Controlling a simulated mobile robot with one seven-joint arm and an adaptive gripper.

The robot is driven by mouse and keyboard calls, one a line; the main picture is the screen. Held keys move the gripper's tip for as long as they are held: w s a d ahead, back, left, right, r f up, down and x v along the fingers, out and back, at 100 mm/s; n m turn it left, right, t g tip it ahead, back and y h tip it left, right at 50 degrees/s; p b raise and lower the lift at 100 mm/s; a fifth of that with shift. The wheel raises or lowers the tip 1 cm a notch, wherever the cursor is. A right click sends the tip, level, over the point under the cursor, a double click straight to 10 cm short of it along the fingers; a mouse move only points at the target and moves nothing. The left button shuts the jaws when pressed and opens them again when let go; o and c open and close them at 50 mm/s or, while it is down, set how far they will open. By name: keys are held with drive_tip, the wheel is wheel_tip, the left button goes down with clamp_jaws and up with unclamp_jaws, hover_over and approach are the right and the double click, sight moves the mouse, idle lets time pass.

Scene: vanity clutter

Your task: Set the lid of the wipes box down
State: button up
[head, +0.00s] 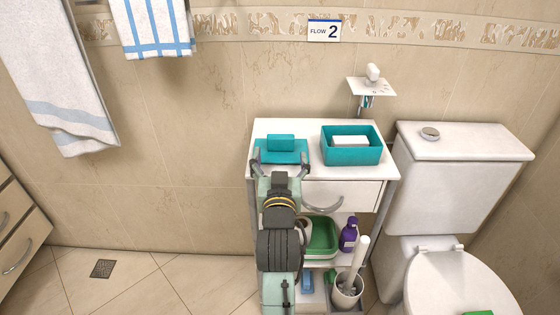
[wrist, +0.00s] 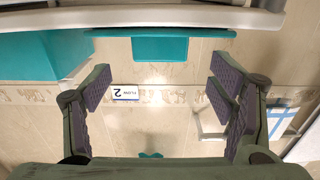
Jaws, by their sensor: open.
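The teal lid (head: 282,157) of the wipes box lies on the left part of the white cabinet top, its raised block-shaped handle upward. In the wrist view, which looks upside down, the lid (wrist: 160,48) shows ahead of the fingers, at the cabinet edge. The teal wipes box (head: 352,156) stands to its right, uncovered, with white wipes inside; its side also shows in the wrist view (wrist: 38,60). My gripper (head: 280,164) is at the front of the lid, with one finger on each side. In the wrist view my gripper (wrist: 161,86) is wide open, with nothing between the fingertips.
The white cabinet top (head: 312,161) has a free strip between lid and box. A drawer (head: 345,196) is below, then shelves with a green basket (head: 322,238) and a purple bottle (head: 349,236). A toilet (head: 462,170) stands close on the right. A soap holder (head: 371,85) is on the wall behind.

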drive_tip(key=shift+s+r+p, duration=0.1)
drive_tip(key=shift+s+p, duration=1.9)
drive_tip(key=shift+p, duration=1.1)
